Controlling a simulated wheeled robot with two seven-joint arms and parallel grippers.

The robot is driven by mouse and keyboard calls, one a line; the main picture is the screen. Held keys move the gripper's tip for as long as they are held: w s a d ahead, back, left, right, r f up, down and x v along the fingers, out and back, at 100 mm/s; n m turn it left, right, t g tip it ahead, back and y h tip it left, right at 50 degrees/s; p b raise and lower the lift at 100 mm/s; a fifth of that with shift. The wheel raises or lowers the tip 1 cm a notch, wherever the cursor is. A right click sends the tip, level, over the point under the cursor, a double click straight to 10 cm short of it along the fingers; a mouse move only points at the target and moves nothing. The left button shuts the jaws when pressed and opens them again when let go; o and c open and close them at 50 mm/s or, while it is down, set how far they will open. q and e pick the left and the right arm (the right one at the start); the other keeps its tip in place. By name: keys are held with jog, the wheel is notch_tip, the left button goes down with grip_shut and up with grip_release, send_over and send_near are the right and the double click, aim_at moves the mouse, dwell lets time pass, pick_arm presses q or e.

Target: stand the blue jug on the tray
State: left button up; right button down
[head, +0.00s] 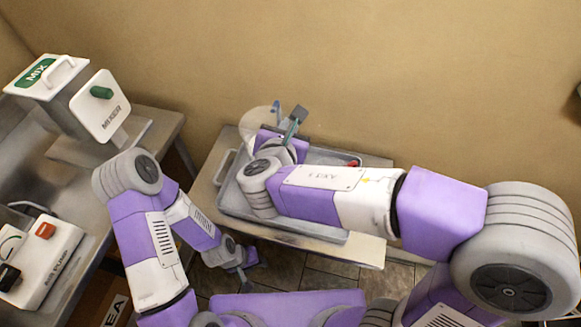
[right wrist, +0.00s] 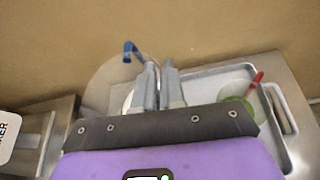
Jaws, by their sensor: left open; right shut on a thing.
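The blue jug (head: 254,124) shows as a pale see-through body with a blue handle part, at the tray's far left. In the right wrist view the jug (right wrist: 103,88) is behind and left of the fingers, its blue part sticking up. My right gripper (head: 293,122) is shut on the jug at its handle side; the fingers hide the grip itself. The grey metal tray (head: 335,236) lies on the table, partly covered by my right arm. I cannot tell whether the jug's base touches it. My left gripper (head: 241,262) is open and empty, low before the table.
A red-handled thing with a green part (right wrist: 245,95) lies in the tray's right part. The mixer (head: 98,105) and a white box with a red button (head: 42,250) stand on the left bench. The wall is close behind the tray table.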

notch_tip(320, 180, down, 10)
jog(key=b, duration=0.4)
jog(key=shift+r, duration=0.2)
jog(key=shift+s, duration=0.1)
jog(key=c, duration=1.2)
grip_release()
jog(key=p+v, duration=0.3)
jog(key=v, duration=0.9)
